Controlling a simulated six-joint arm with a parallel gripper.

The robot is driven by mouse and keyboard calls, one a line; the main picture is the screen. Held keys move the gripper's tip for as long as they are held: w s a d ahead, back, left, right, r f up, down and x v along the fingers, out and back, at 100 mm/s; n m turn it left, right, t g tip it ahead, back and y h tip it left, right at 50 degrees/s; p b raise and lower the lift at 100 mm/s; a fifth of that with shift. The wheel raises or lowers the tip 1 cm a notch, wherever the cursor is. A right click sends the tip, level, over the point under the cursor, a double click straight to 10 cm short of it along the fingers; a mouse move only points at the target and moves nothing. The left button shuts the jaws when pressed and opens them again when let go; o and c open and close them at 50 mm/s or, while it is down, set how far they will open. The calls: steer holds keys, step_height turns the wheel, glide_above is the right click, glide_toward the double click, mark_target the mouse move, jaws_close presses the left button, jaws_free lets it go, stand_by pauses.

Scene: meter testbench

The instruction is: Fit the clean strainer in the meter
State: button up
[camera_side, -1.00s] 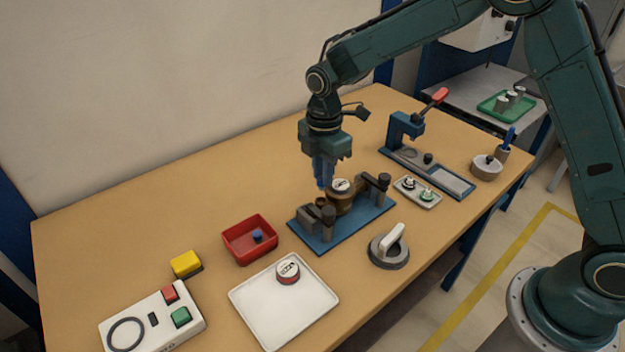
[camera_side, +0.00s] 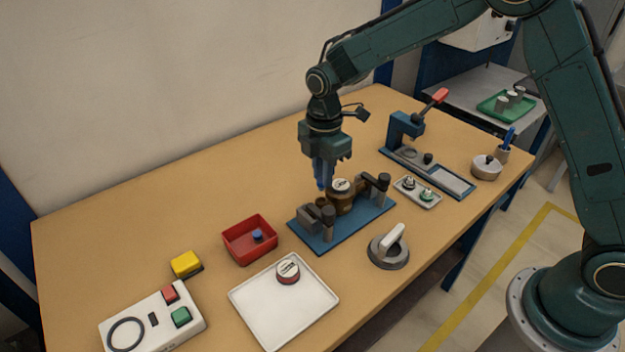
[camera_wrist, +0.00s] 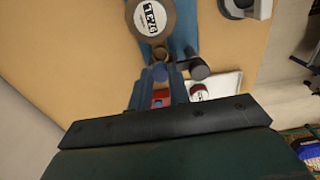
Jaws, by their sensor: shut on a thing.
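The brass meter (camera_side: 340,203) with a white-labelled round top sits clamped on a blue fixture (camera_side: 325,237). Its labelled face also shows in the wrist view (camera_wrist: 150,17), with a small brass port (camera_wrist: 160,51) beside it. My gripper (camera_side: 321,187) points down just left of the meter, close above that port. It is shut on a small blue piece, seemingly the strainer (camera_wrist: 160,73), which is mostly hidden between the fingers. I cannot tell whether the piece touches the port. Another small blue piece (camera_side: 257,236) lies in the red bin (camera_side: 237,246).
A white tray (camera_side: 258,315) with a red-sided labelled disc (camera_side: 288,271) is in front. A round grey tool (camera_side: 389,250) stands right of the fixture. A small plate (camera_side: 417,192) with two fittings and a blue press (camera_side: 405,132) are behind. The table's back left is clear.

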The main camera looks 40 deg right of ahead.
steer(key=shift+f, duration=2.2)
stand_by(2.5)
steer(key=o, duration=1.1)
steer(key=shift+r, duration=0.1)
steer(key=shift+r, duration=3.4)
steer(key=shift+r, duration=0.1)
